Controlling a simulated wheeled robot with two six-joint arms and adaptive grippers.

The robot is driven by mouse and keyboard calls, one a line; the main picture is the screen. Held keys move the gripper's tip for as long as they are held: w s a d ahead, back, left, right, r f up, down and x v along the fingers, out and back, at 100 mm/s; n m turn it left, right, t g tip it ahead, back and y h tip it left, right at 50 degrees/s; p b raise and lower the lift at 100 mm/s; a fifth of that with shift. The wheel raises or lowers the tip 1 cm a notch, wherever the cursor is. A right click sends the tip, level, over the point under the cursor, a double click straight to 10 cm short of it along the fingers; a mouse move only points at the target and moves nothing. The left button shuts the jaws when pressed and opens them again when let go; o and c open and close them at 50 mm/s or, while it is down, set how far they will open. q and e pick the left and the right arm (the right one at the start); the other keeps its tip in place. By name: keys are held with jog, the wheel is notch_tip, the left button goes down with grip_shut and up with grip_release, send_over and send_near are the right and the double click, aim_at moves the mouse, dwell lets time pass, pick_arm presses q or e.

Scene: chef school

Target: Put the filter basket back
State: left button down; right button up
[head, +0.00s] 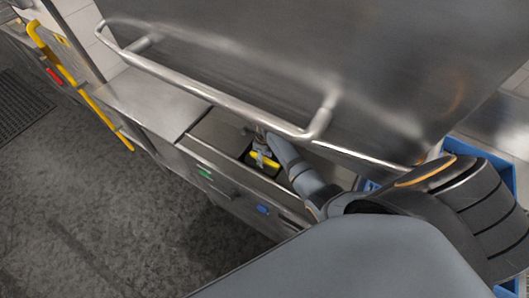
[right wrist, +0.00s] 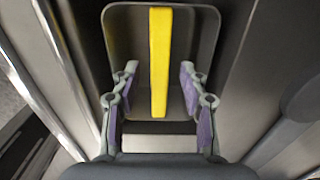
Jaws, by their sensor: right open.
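The filter basket (right wrist: 122,30) is a dark grey rectangular tray with a yellow bar handle (right wrist: 160,50) across it. In the head view the basket, with its yellow handle (head: 268,162), sits in the open top of a steel counter unit, partly covered by my right arm. My right gripper (head: 261,152) points down at it. In the right wrist view the right gripper (right wrist: 157,78) is open, one purple-padded finger on each side of the yellow handle, with gaps between. I cannot tell how deep the fingers reach. My left gripper is not in view.
A large steel hood or lid with a tubular handle (head: 215,97) hangs over the unit, close to my right arm. Steel counter (head: 150,100) continues to the left, with a yellow rail (head: 85,95). A blue crate (head: 480,150) is at the right. Grey floor lies clear in front.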

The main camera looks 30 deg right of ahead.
notch_tip(320, 180, up, 11)
jog(key=shift+r, duration=0.15)
dwell(0.9)
